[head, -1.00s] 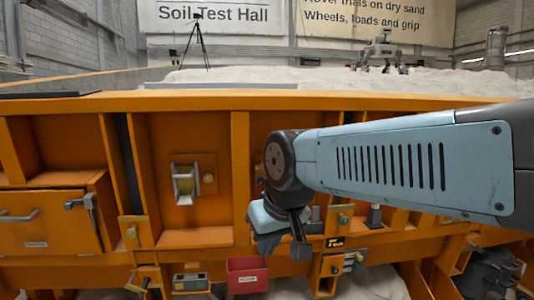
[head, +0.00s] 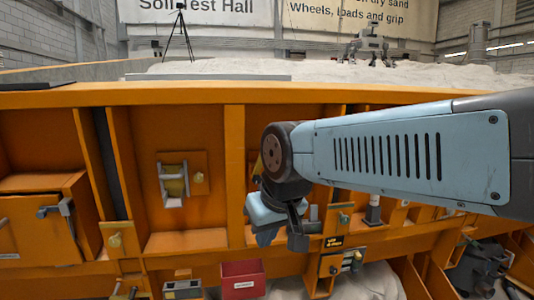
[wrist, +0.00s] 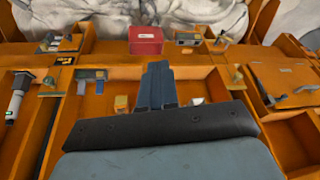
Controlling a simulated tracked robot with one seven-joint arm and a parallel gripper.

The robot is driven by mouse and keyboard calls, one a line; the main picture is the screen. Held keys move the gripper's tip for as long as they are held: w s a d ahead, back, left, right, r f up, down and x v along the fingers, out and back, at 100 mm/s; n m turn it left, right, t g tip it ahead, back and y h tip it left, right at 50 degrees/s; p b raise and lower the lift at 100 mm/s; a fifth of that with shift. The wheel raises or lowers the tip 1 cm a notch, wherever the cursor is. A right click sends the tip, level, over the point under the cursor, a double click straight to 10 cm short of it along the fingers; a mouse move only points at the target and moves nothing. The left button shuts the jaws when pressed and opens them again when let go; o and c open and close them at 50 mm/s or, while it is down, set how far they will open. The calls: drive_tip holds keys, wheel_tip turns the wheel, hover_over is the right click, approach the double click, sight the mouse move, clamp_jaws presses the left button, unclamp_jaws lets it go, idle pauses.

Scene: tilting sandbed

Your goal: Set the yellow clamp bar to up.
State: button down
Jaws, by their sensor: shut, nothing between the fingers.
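No part is marked as the clamp bar, and I cannot tell which it is. A yellow roll-like part in a pale metal frame (head: 173,182) sits in the left bay of the orange wall in the head view. Another yellow piece (head: 257,167) shows partly hidden behind my wrist. In the wrist view a small yellow block (wrist: 122,103) lies left of my fingers. My gripper (head: 266,238) is in front of the orange wall, right of the framed yellow part. In the wrist view its fingers (wrist: 160,68) are together and empty, apart from the yellow block.
A red box (head: 243,281) sits below my gripper, with a grey box (head: 183,289) left of it. An orange cabinet with a handle (head: 42,220) is at the left. Latches and knobs line the lower rail (head: 345,262). The orange top edge (head: 200,95) bounds the sand.

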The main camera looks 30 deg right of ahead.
drive_tip(key=w+d+r+m+y, duration=0.1)
drive_tip(key=w+d+m+y, duration=0.2)
drive_tip(key=w+y, duration=0.3)
drive_tip(key=w+d+r+m+y, duration=0.1)
drive_tip(key=w+d+m+y, duration=0.25)
drive_tip(key=w, duration=0.55)
drive_tip(key=w+d+r+m+t, duration=0.25)
drive_tip(key=d+t, duration=0.35)
drive_tip(key=d, duration=0.6)
drive_tip(key=w+d+r+m+t, duration=0.2)
drive_tip(key=w+d+t, duration=0.25)
drive_tip(key=d, duration=0.75)
drive_tip(key=w+a+r+t, duration=0.1)
drive_tip(key=w+a, duration=0.7)
drive_tip(key=shift+w+a+r, duration=0.25)
drive_tip(key=shift+w+a, duration=0.05)
drive_tip(key=shift+w, duration=0.1)
